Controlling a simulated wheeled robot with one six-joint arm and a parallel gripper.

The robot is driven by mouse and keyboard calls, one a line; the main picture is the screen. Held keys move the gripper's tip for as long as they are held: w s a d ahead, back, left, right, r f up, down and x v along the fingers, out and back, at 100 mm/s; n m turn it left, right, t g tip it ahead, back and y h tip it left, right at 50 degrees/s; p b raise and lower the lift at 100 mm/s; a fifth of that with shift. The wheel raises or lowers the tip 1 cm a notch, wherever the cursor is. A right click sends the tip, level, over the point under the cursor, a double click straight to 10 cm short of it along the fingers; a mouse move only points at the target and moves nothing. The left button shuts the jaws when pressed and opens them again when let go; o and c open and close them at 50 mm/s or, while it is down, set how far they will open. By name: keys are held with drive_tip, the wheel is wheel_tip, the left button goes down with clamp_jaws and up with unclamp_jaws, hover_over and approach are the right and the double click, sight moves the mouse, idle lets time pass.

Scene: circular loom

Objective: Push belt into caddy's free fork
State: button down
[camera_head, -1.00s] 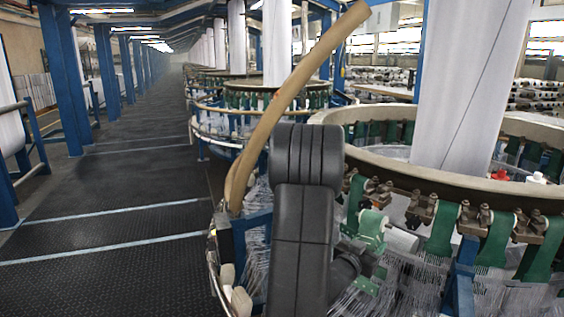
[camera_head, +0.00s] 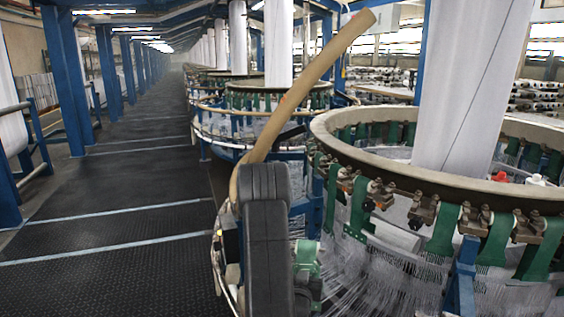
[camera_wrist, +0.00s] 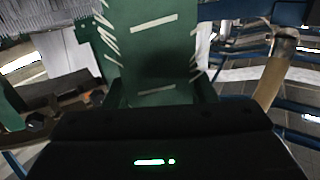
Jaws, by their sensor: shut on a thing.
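A green belt (camera_wrist: 155,45) with pale slots and frayed threads along its sides fills the upper middle of the wrist view, in front of my gripper (camera_wrist: 158,108). My gripper is shut on it; the fingertips themselves are not clearly seen. In the head view, a green piece (camera_head: 306,262), likely this belt, shows just right of my black arm, low at the loom's left side. My arm hides much of that area. I cannot clearly make out the caddy or its free fork; small pale parts at the left rail (camera_head: 219,243) are partly covered.
The loom's ring (camera_head: 345,150) carries several hanging green belts (camera_head: 441,228) and fans of white threads at right. A tan curved tube (camera_head: 300,88) rises behind my arm. The dark aisle floor (camera_head: 110,270) at left is clear.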

drive_tip(key=s+a+f+n+y, duration=0.1)
drive_tip(key=a+f+n+y, duration=0.1)
drive_tip(key=a+f+y, duration=0.2)
drive_tip(key=a, duration=0.3)
drive_tip(key=shift+s+a+n, duration=0.15)
drive_tip(key=shift+a+n, duration=0.15)
